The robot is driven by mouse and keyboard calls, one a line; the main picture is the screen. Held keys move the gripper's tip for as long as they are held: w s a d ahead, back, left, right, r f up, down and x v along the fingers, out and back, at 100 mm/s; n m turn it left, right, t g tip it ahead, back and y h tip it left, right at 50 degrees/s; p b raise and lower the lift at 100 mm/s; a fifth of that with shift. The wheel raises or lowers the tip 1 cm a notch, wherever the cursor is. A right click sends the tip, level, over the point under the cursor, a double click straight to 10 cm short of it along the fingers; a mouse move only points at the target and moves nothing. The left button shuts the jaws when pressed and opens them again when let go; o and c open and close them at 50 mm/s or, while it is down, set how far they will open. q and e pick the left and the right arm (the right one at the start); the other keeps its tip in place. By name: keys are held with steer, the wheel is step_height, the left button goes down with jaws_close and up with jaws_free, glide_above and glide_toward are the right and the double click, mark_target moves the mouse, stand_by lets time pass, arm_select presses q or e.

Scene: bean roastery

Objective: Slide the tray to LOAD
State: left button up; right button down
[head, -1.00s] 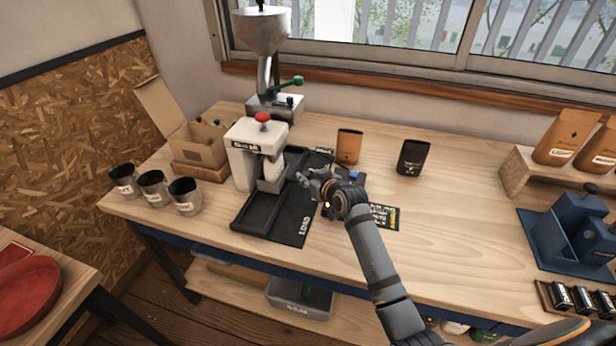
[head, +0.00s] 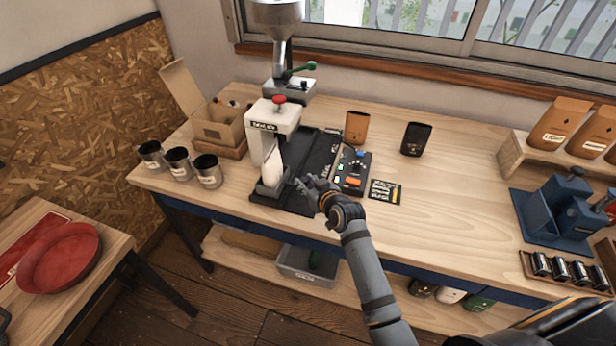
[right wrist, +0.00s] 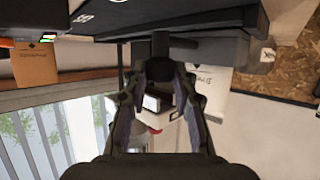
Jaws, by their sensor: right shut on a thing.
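The small dark tray (head: 268,189) stands out in front of the white press (head: 272,128), which has a red knob. A white pouch-like item (head: 273,172) stands upright on the tray. My right gripper (head: 304,184) is at the tray's right side, over the front part of the black base (head: 322,150). In the right wrist view, its fingers (right wrist: 160,66) are shut on a dark handle (right wrist: 160,44) below a dark slab. The LOAD lettering is not readable now; my gripper covers that area in the head view. My left gripper is out of view.
A parts panel (head: 353,172) and printed card (head: 385,191) lie right of the base. Cups (head: 207,170) stand at the left table edge. The table's right middle is clear.

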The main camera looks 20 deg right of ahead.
steer(key=shift+s+a+f, duration=0.1)
steer(key=shift+f, duration=0.15)
steer(key=c, duration=1.5)
jaws_free()
steer(key=o, duration=0.4)
steer(key=shift+s+a+r, duration=0.1)
steer(key=shift+r, duration=0.1)
steer(key=shift+o, duration=0.2)
steer(key=v, duration=1.2)
